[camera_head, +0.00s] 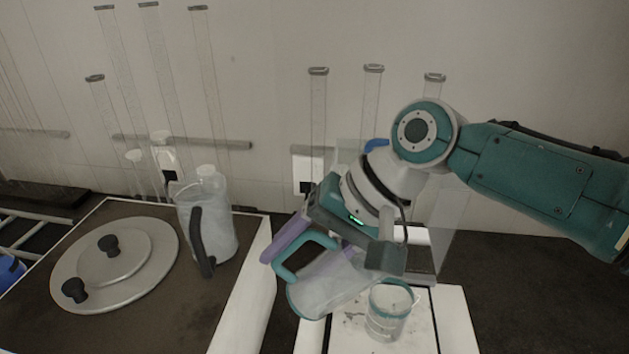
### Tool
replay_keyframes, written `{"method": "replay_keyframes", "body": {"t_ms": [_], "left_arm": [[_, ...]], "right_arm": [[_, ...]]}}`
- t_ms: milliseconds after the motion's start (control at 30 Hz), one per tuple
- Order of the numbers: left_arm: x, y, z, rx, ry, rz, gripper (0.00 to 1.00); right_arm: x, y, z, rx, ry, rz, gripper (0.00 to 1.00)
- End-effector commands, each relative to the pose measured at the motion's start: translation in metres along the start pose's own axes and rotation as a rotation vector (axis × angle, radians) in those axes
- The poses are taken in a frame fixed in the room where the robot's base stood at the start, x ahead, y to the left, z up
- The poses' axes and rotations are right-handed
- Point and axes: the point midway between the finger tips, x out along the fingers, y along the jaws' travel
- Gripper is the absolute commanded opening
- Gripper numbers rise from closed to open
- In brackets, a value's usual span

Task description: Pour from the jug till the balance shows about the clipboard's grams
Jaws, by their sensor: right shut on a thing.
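My right gripper (335,240) is shut on a clear jug (335,285) with a teal handle and holds it strongly tilted. The jug hangs just up and left of a clear beaker (387,322) with a teal rim. The beaker stands upright on a pale plate that looks like the balance (423,322). I cannot make out a stream between jug and beaker, or how full either is. No balance reading is legible, and I cannot make out a clipboard. My left gripper is not in view.
Tall clear tubes (317,110) stand along the back wall. A dark surface (530,300) at right is clear.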

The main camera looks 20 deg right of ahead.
Motion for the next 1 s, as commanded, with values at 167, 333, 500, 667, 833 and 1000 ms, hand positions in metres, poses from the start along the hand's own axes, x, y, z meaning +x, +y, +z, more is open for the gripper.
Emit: {"method": "replay_keyframes", "body": {"t_ms": [167, 333, 500, 667, 833, 1000], "left_arm": [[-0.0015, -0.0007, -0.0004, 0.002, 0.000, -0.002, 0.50], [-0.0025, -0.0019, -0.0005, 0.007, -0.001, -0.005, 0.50], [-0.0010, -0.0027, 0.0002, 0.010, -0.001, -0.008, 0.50], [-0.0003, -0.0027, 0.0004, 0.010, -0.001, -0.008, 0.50], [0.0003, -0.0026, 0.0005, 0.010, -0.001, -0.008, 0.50], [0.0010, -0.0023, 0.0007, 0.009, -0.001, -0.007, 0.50]], "right_arm": [[-0.0039, -0.0014, -0.0007, -0.001, 0.002, -0.012, 0.00], [-0.0069, -0.0022, -0.0010, -0.001, 0.004, -0.023, 0.00], [-0.0075, -0.0024, -0.0009, -0.001, 0.003, -0.034, 0.00], [-0.0085, -0.0026, -0.0007, -0.001, 0.003, -0.043, 0.00], [-0.0097, -0.0025, -0.0006, 0.000, 0.003, -0.053, 0.00], [-0.0111, -0.0031, -0.0007, 0.000, 0.003, -0.064, 0.00]]}}
